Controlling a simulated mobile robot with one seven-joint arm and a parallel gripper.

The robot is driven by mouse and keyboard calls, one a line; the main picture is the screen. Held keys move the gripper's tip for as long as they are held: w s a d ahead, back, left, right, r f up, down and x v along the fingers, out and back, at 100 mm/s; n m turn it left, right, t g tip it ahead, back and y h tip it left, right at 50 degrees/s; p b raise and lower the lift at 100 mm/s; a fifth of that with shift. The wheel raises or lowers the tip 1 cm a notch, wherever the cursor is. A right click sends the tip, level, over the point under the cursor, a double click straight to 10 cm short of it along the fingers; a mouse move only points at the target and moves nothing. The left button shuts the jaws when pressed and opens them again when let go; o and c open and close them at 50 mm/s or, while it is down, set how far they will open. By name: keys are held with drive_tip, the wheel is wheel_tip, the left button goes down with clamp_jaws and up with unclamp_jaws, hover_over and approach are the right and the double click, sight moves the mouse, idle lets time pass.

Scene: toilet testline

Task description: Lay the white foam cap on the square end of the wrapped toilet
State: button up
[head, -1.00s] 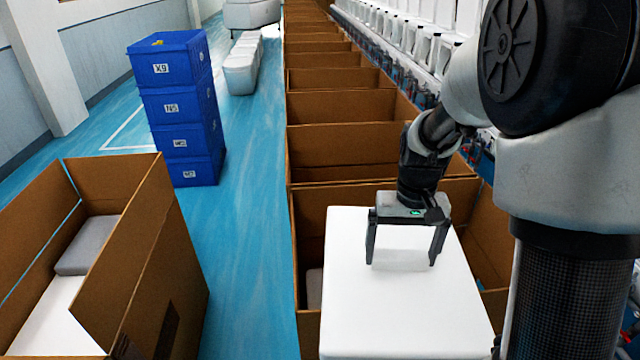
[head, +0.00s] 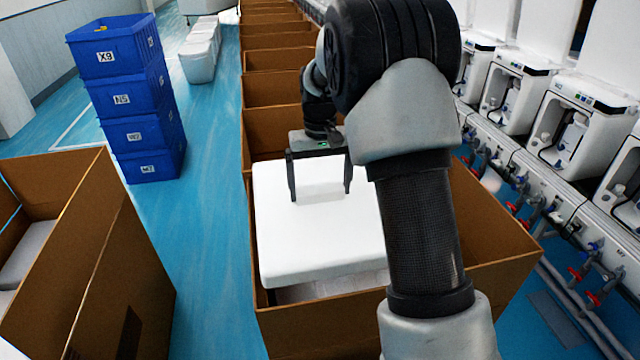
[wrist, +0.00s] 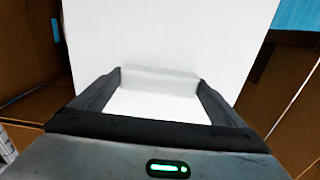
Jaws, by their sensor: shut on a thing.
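The white foam cap (head: 275,245) is a broad flat slab with a raised ridge, in the middle of the head view. My gripper (head: 320,196) points down with its two fingers closed on the ridge. In the wrist view the ridge shows between the fingertips of my gripper (wrist: 160,76), and the cap (wrist: 170,30) fills the centre. The cap lies level over an open cardboard box. A pale wrapped surface, which looks like the wrapped toilet (head: 335,287), shows under the cap's near edge. Most of it is hidden, and I cannot tell whether the cap touches it.
The open cardboard box (head: 330,322) stands in a row of boxes running away. Another open box (head: 110,260) is at the left, with blue bins (head: 140,135) stacked behind it. Toilet test stations (head: 560,125) line the right. Blue floor is clear between the boxes.

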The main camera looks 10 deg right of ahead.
wheel_tip(320, 180, down, 35)
drive_tip(key=b, duration=2.4)
drive_tip(key=shift+s+f, duration=0.1)
drive_tip(key=shift+f, duration=0.4)
drive_tip(key=o, duration=1.2)
